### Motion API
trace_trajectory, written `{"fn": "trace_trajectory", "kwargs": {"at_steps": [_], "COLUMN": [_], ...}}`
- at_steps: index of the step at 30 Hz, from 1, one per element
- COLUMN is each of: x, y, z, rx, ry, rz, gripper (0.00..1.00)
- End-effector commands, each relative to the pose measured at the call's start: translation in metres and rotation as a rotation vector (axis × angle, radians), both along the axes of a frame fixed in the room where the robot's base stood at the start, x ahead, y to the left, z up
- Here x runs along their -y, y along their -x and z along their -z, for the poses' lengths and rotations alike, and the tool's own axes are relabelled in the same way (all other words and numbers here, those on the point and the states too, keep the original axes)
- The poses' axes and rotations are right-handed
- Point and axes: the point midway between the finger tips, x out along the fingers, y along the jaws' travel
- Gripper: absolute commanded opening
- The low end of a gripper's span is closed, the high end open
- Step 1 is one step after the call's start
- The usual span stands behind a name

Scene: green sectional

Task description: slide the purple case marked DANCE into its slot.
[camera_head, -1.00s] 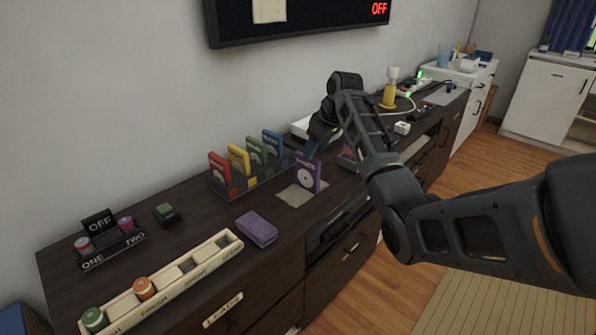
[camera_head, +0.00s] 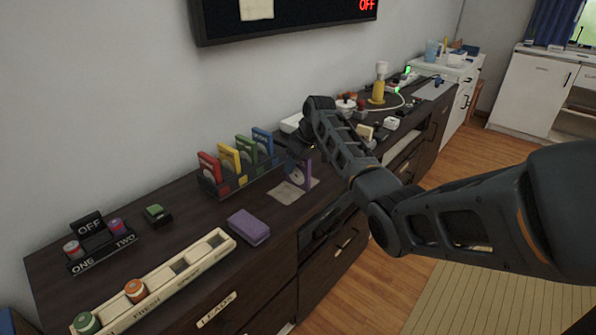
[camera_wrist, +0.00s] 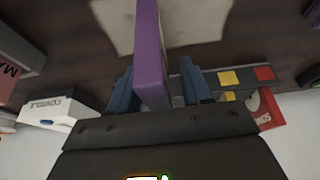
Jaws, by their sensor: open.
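The purple case (camera_head: 309,174) stands upright on a pale cloth (camera_head: 287,192) on the dark cabinet top, partly hidden by my gripper. In the wrist view the purple case (camera_wrist: 149,50) shows edge-on between the two blue fingers. My gripper (camera_wrist: 158,88) is open, with one finger on either side of the case; I cannot tell whether they touch it. In the head view my gripper (camera_head: 298,155) is down at the case's top. The slotted rack (camera_head: 243,181) to the left holds red, yellow, green and blue cases.
A purple block (camera_head: 249,228) lies near the front edge. A long cream tray (camera_head: 160,283) with round pieces is at front left. A white box (camera_wrist: 56,113) shows at the left in the wrist view. Bare cabinet top lies between the rack and the purple block.

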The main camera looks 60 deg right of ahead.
Motion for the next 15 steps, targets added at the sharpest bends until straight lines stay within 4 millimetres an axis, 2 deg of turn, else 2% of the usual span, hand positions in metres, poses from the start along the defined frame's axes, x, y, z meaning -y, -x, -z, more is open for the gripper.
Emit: {"fn": "trace_trajectory", "kwargs": {"at_steps": [2, 15], "x": [0.0001, 0.0001], "y": [0.0001, 0.0002], "z": [-0.0002, -0.0004], "rx": [0.000, 0.000], "ry": [0.000, 0.000], "rz": [0.000, 0.000], "gripper": [0.43, 0.01]}}
